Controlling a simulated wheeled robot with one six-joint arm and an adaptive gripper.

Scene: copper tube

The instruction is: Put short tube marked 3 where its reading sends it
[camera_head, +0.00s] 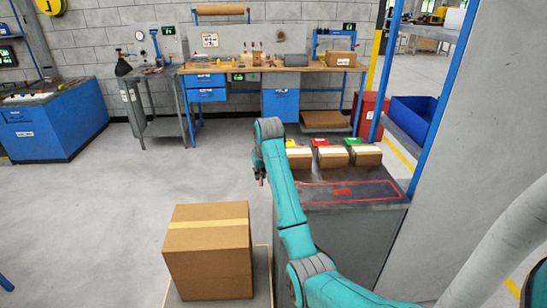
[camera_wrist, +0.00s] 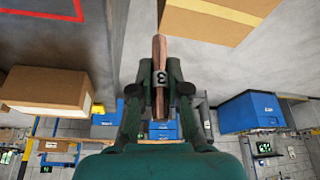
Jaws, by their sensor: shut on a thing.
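In the wrist view my gripper (camera_wrist: 160,90) is shut on a short copper tube (camera_wrist: 159,48). The tube carries a pale label with a dark 3, between the fingers. In the head view my gripper (camera_head: 262,178) hangs in the air left of a grey bench, and the tube is too small to make out. Three open cardboard boxes stand on the bench: one by a yellow marker (camera_head: 299,158), one by a red marker (camera_head: 333,156), one by a green marker (camera_head: 367,155). No reading for the tube is legible.
A red-outlined area (camera_head: 345,192) on the bench top looks empty. A large taped carton (camera_head: 207,250) stands at the front, left of my arm. A workbench (camera_head: 270,67) with tools and small green displays is along the back wall.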

